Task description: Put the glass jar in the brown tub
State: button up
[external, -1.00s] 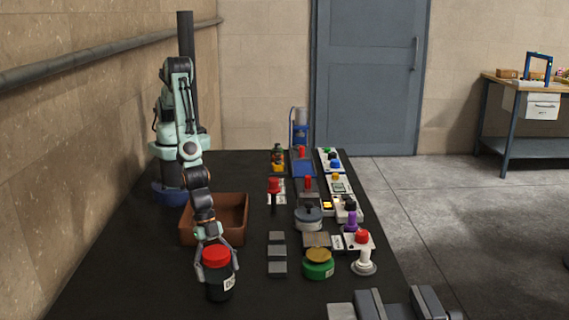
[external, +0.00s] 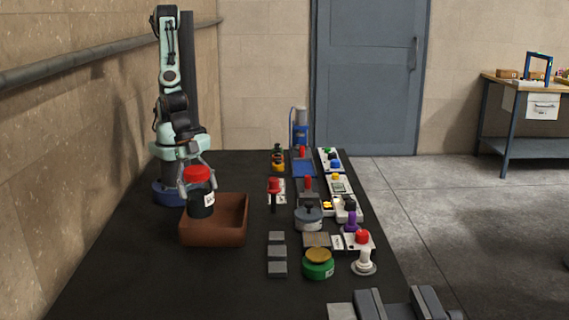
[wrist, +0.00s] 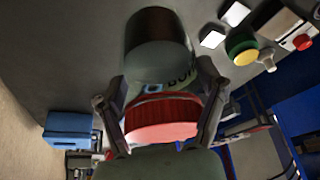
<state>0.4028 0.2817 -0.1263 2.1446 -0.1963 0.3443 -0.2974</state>
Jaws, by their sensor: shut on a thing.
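The glass jar (external: 202,204) has a dark body, a white label and a red lid. My gripper (external: 198,179) is shut on it near the lid and holds it upright. In the external view the jar overlaps the rear left part of the brown tub (external: 215,238); its base seems above or just within the rim, and I cannot tell which. In the wrist view the jar (wrist: 160,60) sits between the two fingers of my gripper (wrist: 162,105), its red lid closest to the camera. The tub cannot be made out in the wrist view.
Grey blocks (external: 277,253) stand right of the tub. Beyond them are a green round button (external: 318,268), a grey pot-like piece (external: 308,218) and several red-knobbed devices. The dark table (external: 130,275) is clear at front left. A wall stands close on the left.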

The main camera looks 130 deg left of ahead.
jog(key=s+a+f+n+g+y, duration=0.25)
jog(key=a+n+y, duration=0.2)
jog(key=n, duration=0.65)
jog(key=n+g, duration=0.2)
jog(key=n, duration=0.6)
send_over(217, 226)
notch_tip(217, 226, down, 3)
jog(key=shift+y, duration=0.35)
notch_tip(217, 226, down, 6)
jog(key=shift+d+f, duration=0.1)
jog(key=shift+f, duration=0.25)
jog(key=shift+f, duration=0.1)
jog(key=o, duration=1.2)
